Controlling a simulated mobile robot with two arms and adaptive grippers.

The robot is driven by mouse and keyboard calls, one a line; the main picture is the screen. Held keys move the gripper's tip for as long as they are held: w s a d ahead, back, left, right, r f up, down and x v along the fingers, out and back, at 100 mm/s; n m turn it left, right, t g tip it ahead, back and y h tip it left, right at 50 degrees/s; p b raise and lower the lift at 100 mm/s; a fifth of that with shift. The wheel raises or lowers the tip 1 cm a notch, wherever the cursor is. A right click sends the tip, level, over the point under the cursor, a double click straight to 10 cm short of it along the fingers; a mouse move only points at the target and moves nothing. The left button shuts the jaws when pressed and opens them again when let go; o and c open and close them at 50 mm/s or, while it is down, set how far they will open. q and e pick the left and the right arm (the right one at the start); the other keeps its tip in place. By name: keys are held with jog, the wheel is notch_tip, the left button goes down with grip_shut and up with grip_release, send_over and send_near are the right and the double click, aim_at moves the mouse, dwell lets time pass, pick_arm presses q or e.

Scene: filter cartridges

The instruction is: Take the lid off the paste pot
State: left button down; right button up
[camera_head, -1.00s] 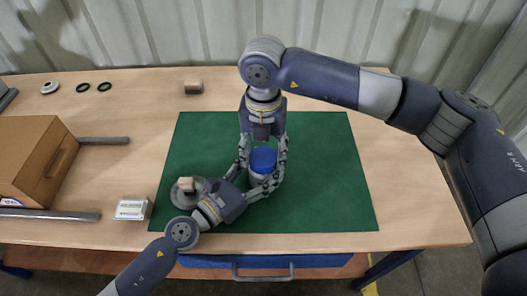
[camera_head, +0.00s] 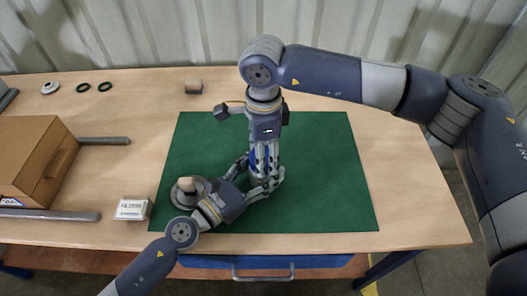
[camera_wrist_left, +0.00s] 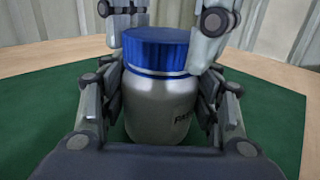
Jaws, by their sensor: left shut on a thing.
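The paste pot (camera_wrist_left: 155,105) is a silver-grey jar with dark lettering. It stands upright on the green mat, with its blue ribbed lid (camera_wrist_left: 157,50) on top. My left gripper (camera_head: 258,176) is shut on the pot's body, one finger on each side below the lid. My right gripper (camera_head: 264,163) points down over the pot from above. In the left wrist view its fingers reach down to the lid, one behind its left side and one in front of its right edge. Whether they press on the lid is unclear. In the head view the fingers hide most of the pot and lid.
The green mat (camera_head: 330,180) is clear to the right. A round grey dish (camera_head: 183,203) with a tan block lies beside my left gripper. A small labelled box (camera_head: 131,208), a cardboard box (camera_head: 28,160) and grey bars stand left. A tan-topped block (camera_head: 194,87) and rings lie behind.

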jog(key=n, duration=0.5)
jog(key=shift+d+n, duration=0.1)
jog(key=shift+n, duration=0.2)
jog(key=n, duration=0.5)
jog(key=shift+n, duration=0.3)
jog(key=shift+w, duration=0.1)
jog(key=shift+r, duration=0.2)
jog(key=shift+r, duration=0.95)
jog(key=shift+r, duration=2)
pick_arm(q)
jog(key=shift+c, duration=2.4)
grip_release()
